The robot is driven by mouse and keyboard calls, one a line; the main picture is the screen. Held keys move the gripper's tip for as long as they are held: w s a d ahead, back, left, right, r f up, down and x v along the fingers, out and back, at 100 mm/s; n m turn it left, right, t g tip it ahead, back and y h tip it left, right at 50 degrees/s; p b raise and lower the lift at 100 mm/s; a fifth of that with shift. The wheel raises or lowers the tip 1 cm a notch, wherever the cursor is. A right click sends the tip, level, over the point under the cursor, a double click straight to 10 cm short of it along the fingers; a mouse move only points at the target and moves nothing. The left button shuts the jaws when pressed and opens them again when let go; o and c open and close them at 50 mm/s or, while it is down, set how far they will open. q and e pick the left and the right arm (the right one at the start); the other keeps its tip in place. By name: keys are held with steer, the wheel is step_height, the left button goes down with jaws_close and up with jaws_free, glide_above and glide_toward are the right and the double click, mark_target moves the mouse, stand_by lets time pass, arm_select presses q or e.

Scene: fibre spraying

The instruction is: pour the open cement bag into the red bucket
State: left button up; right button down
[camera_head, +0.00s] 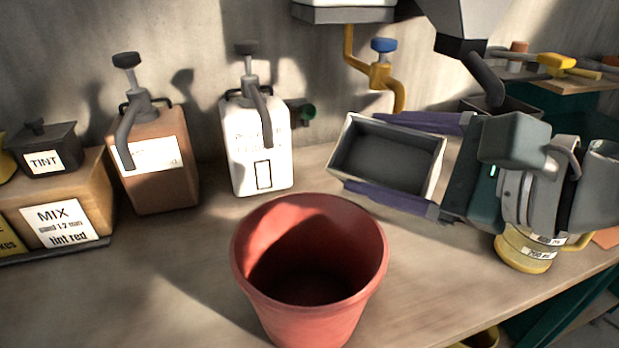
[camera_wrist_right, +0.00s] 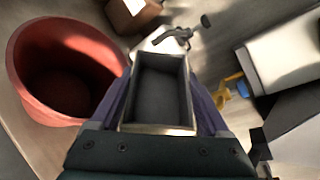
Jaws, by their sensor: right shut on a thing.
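The red bucket (camera_head: 310,318) stands upright at the front middle of the table, its open mouth dark inside. It also shows at the left of the right wrist view (camera_wrist_right: 95,42). My right gripper (camera_head: 358,150) is shut on the open cement bag (camera_head: 388,158), a box-like shape with a pale rim and grey inside. Its purple fingers lie along two opposite sides. The bag is behind and right of the bucket, apart from it, its opening facing the head camera. The right wrist view shows into the bag (camera_wrist_right: 160,90); how full it is cannot be told. My left gripper is out of view.
A white pump bottle (camera_head: 240,175), a brown pump container (camera_head: 165,190) and a wooden MIX box (camera_head: 95,195) stand along the back left. A yellow measuring jug (camera_head: 525,255) is under my right wrist. A yellow tap (camera_head: 380,75) hangs above. The front left table is clear.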

steer(key=shift+s+a, duration=0.1)
steer(key=shift+f+n+t+b, duration=0.5)
steer(key=shift+n+b, duration=0.2)
steer(key=shift+b, duration=0.4)
steer(key=shift+s+a+f+n+t+b, duration=0.1)
steer(key=shift+s+f+n+t+b, duration=0.1)
steer(key=shift+f+n+b, duration=0.4)
steer(key=shift+s+a+f+n+t+b, duration=0.1)
steer(key=shift+n+t+b, duration=0.1)
steer(key=shift+b, duration=0.7)
steer(key=shift+r+n, duration=0.1)
steer(key=shift+n, duration=0.2)
steer(key=shift+s+r+n+t+b, duration=0.15)
steer(key=shift+n+t+b, duration=0.2)
steer(key=shift+b, duration=0.5)
steer(key=shift+s+a+f+n, duration=0.3)
steer(key=shift+s+f+n, duration=0.05)
steer(key=shift+s+n, duration=0.1)
steer(key=shift+s+a+f+n+t+b, duration=0.3)
steer(key=shift+s+t, duration=0.05)
steer(key=shift+s+n, duration=0.1)
steer(key=shift+n, duration=0.4)
stand_by(0.4)
steer(key=shift+s+a+n+t+b, duration=0.15)
steer(key=shift+n+t+b, duration=0.25)
steer(key=shift+n, duration=0.1)
stand_by(0.4)
